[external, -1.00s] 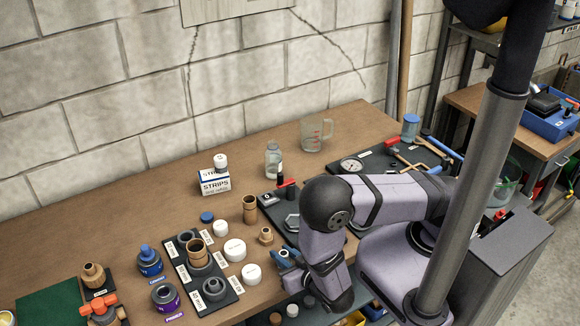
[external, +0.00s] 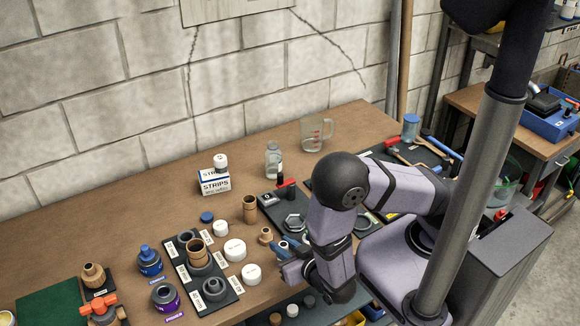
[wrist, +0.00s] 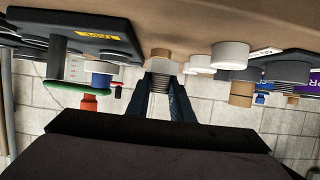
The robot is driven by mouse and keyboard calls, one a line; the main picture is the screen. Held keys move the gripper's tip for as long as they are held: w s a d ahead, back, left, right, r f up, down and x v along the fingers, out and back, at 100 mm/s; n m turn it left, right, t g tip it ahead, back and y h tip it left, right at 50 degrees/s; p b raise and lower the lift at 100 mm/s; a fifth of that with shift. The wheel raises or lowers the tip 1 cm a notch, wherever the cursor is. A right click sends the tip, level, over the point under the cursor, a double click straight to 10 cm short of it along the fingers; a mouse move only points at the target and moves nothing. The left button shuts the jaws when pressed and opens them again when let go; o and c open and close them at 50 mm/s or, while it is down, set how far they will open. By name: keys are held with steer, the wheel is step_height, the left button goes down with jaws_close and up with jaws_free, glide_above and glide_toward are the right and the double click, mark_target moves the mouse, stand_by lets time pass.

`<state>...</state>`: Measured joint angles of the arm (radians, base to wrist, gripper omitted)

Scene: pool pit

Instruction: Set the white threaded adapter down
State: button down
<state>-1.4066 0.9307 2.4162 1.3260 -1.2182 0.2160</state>
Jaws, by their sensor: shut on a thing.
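My gripper (wrist: 161,90) is shut on the white threaded adapter (wrist: 160,68) in the wrist view. The adapter's pale collar shows beyond the fingertips, and its grey-looking threads lie between the two dark fingers. In the external view my gripper (external: 288,268) is low over the front of the bench, right of the white caps. The adapter cannot be made out clearly there. Whether it touches the bench top is not clear.
White caps (external: 235,250) and a small tan fitting (external: 265,236) stand left of my gripper. A black tray (external: 224,297) holds dark fittings and a tan coupling (external: 196,252). A dark board (external: 269,204) with a hex ring lies behind. The bench front edge is close.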

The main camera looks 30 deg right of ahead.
mark_target(282, 240)
steer(key=shift+r, duration=3.1)
steer(key=shift+w+r, duration=0.25)
steer(key=w+d+r+p, duration=0.45)
steer(key=w+r, duration=0.35)
steer(key=w, duration=0.5)
steer(key=w+d+f+p, duration=0.1)
steer(key=d+f, duration=0.1)
steer(key=d, duration=0.4)
steer(key=w+d+f+p, duration=0.1)
steer(key=w+d+f, duration=0.1)
steer(key=d, duration=0.4)
steer(key=s+d+f+p, duration=0.3)
steer(key=s+d, duration=0.3)
steer(key=d, duration=0.4)
steer(key=shift+s+f+p, duration=0.15)
steer(key=shift+s+p, duration=0.05)
steer(key=shift+p, duration=0.35)
